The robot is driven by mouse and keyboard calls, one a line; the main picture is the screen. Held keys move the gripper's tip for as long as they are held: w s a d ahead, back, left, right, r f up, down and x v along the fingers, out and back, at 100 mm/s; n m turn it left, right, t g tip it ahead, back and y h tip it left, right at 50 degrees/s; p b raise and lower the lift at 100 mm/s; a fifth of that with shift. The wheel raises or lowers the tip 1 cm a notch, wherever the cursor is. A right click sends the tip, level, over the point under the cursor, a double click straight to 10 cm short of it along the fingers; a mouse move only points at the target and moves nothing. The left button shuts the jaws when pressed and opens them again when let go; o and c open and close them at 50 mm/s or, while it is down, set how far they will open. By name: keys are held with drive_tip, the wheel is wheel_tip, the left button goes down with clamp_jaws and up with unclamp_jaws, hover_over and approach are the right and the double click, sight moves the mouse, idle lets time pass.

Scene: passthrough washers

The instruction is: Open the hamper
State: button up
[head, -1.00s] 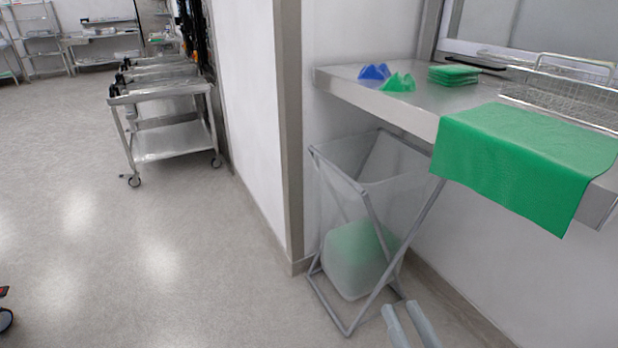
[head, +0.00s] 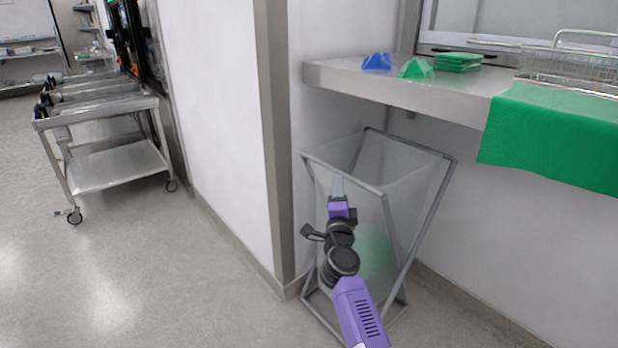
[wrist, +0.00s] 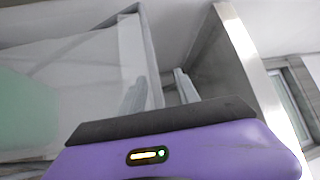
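The hamper (head: 415,190) stands under the counter by the wall corner. It has a grey crossed-leg frame and a translucent bag, with a green mass (head: 374,255) showing low inside. My purple arm reaches up in front of it. My gripper (head: 337,183) is at the front left of the hamper, near the upper frame, and hides part of the bag. In the wrist view, the two fingers of my gripper (wrist: 161,92) are apart. The hamper's bag (wrist: 70,80) and a frame bar lie at and beside the left finger. I cannot tell whether they touch.
A metal counter (head: 400,92) overhangs the hamper, carrying blue and green pieces, a wire basket (head: 570,70) and a hanging green cloth (head: 560,140). A wall corner (head: 275,150) stands close on the left. Metal carts (head: 120,165) are farther left; the floor between is clear.

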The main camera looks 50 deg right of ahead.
drive_tip(key=f+b+x, duration=0.1)
drive_tip(key=b+x, duration=0.1)
drive_tip(key=x, duration=0.5)
drive_tip(key=shift+w+d+f, duration=0.3)
drive_tip(key=shift+w+d, duration=0.05)
drive_tip(key=shift+w, duration=0.15)
clamp_jaws()
idle(1.2)
